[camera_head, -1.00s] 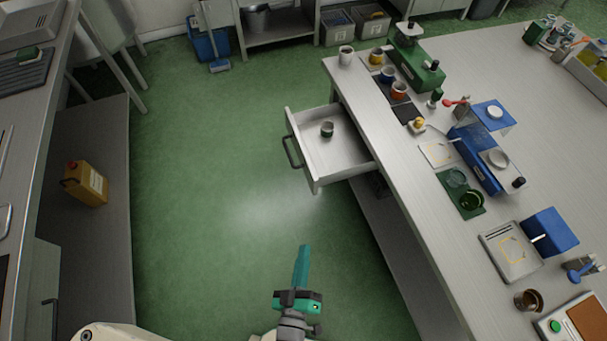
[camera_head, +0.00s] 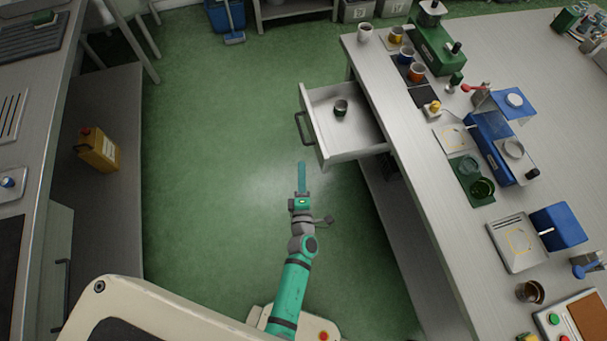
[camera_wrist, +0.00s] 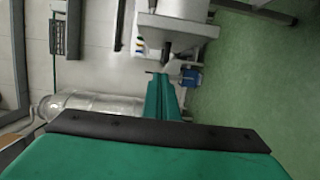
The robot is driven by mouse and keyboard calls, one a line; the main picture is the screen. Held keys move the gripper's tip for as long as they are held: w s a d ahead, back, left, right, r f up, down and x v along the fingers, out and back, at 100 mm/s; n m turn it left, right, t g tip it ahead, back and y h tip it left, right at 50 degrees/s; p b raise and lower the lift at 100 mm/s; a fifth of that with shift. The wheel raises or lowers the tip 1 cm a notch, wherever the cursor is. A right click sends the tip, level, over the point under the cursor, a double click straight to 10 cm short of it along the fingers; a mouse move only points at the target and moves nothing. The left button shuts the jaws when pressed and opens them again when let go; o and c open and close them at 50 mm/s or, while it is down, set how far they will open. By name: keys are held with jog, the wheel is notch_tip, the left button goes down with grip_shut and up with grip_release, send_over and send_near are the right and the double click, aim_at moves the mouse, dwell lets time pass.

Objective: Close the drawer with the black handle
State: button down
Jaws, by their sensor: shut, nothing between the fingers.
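The drawer (camera_head: 352,134) stands pulled out from the left side of the long bench on the right. Its black handle (camera_head: 299,128) is on the left-facing front. A small dark cup (camera_head: 340,108) stands inside the drawer. My gripper (camera_head: 301,167) is shut and empty, its teal fingers together and pointing away from me. In the picture it is just below the handle and appears apart from it. The wrist view shows the shut fingers (camera_wrist: 163,97); I cannot tell for certain which part there is the drawer.
The bench top (camera_head: 400,140) carries cups, a green machine (camera_head: 432,45) and blue devices. On the left, a yellow jug (camera_head: 97,149) stands on a lower shelf, and a cabinet there has a dark handle (camera_head: 62,285). The green floor between is clear.

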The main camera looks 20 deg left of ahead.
jog(key=w+d, duration=0.1)
jog(key=w, duration=0.7)
jog(key=shift+d, duration=0.15)
dwell(0.3)
